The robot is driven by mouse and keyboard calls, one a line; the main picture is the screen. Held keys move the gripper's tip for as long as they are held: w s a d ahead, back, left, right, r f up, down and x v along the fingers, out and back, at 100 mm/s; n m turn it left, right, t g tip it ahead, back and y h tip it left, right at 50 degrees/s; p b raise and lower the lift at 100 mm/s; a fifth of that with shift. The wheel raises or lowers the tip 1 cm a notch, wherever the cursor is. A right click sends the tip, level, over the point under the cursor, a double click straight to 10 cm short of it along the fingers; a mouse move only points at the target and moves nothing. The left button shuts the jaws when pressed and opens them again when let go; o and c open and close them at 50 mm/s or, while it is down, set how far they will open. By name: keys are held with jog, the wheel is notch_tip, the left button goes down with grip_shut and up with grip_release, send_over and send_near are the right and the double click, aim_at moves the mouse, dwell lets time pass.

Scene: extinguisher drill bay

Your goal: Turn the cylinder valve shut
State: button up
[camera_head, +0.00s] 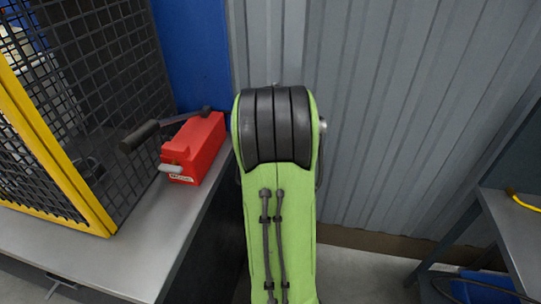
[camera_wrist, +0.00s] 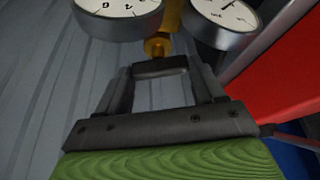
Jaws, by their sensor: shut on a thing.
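In the wrist view, my gripper (camera_wrist: 162,70) has its two fingers closed on the sides of a dark block-like handle, which I take for the cylinder valve's handle (camera_wrist: 160,66). The handle sits against a brass fitting (camera_wrist: 157,47). Two round white-faced gauges flank the brass stem, a left gauge (camera_wrist: 118,12) and a right gauge (camera_wrist: 222,20), both cut by the top edge. How far the valve is turned cannot be told. In the head view, my green arm fills the middle, and neither my gripper nor the valve shows.
A red box (camera_head: 204,146) with a dark-handled lever stands on the grey bench (camera_head: 150,251) at left, beside a yellow-framed mesh cage (camera_head: 60,150). A grey corrugated wall (camera_head: 390,100) is behind. Another bench (camera_head: 508,225) stands at right. A large red surface (camera_wrist: 285,75) lies close right of my gripper.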

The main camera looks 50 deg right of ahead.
jog(key=shift+w+m+g+h, duration=0.1)
jog(key=shift+m+g+h, duration=0.35)
jog(key=shift+m, duration=1.55)
jog(key=o, duration=1)
jog(key=shift+o, duration=0.2)
jog(key=shift+r+p, duration=0.1)
jog(key=shift+p, duration=0.2)
jog(key=p+v, duration=0.4)
jog(key=v, duration=1.1)
jog(key=shift+w+r, duration=0.2)
jog(key=shift+r, duration=0.15)
jog(key=shift+a+g, duration=0.1)
jog(key=shift+g, duration=0.15)
